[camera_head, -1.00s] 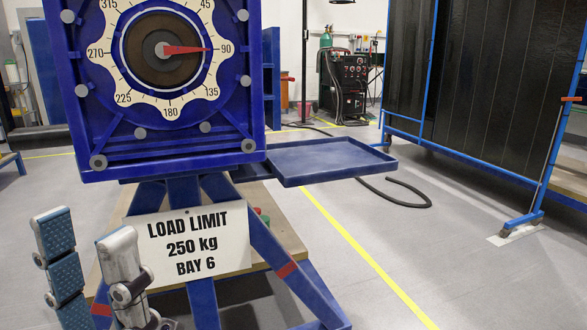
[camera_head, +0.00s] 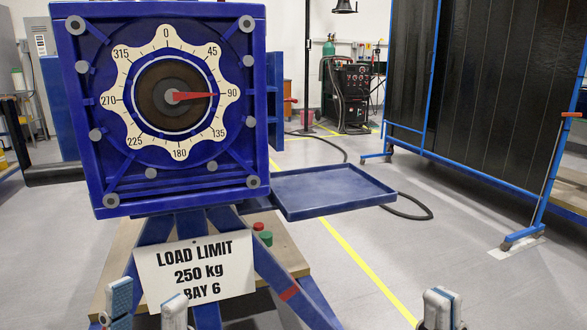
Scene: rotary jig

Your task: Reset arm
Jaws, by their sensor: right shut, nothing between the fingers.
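The rotary jig has a blue square frame (camera_head: 84,150) with a cream scalloped dial (camera_head: 168,141) marked in degrees. Its red pointer (camera_head: 198,96) points right, at about the 90 mark. My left gripper (camera_head: 147,300) is at the bottom left, in front of the jig's stand and the sign; its two fingers are apart with nothing seen between them. My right gripper (camera_head: 441,302) shows at the bottom right over the floor, shut and empty, clear of the jig. The lower parts of both grippers are cut off by the picture's edge.
A load limit sign (camera_head: 196,268) hangs on the stand. A blue tray (camera_head: 333,190) sticks out right of the jig, looking empty. Red and green buttons (camera_head: 265,238) sit on the base below. A dark screen (camera_head: 490,90) stands at the right. Floor between is open.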

